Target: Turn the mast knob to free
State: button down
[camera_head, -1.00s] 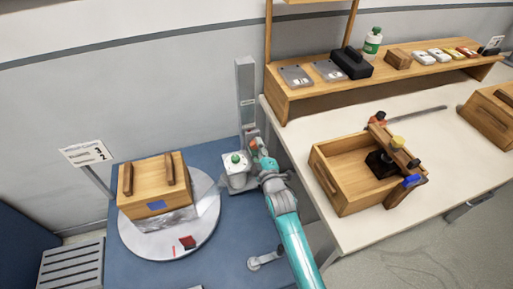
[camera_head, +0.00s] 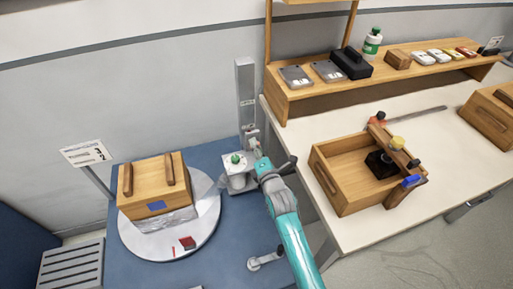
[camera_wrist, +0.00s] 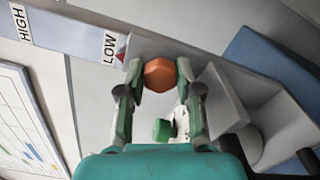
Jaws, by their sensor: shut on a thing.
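The mast (camera_head: 245,85) is a grey upright post at the back edge of the blue platform. In the wrist view its face carries HIGH and LOW labels, with a small red pointer beside LOW. The mast knob (camera_wrist: 159,75) is orange-red and faceted, and sits between my fingertips. My gripper (camera_wrist: 160,88) is shut on the knob, one finger on each side. In the head view my gripper (camera_head: 254,150) is at the lower part of the mast, and the knob is hidden there. A green knob (camera_wrist: 163,129) shows below, between my fingers.
A white unit with a green top (camera_head: 236,160) stands close beside my gripper. A round white turntable (camera_head: 140,241) carries a wooden box (camera_head: 150,190) to the left. The workbench (camera_head: 300,143) with an open wooden crate (camera_head: 344,197) is close on the right.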

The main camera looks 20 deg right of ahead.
jog(key=shift+n, duration=0.7)
jog(key=shift+f, duration=0.1)
jog(key=c, duration=0.8)
grip_release()
jog(key=shift+s, duration=0.1)
jog(key=s, duration=1.1)
jog(key=shift+s, duration=0.4)
jog(key=shift+s, duration=0.1)
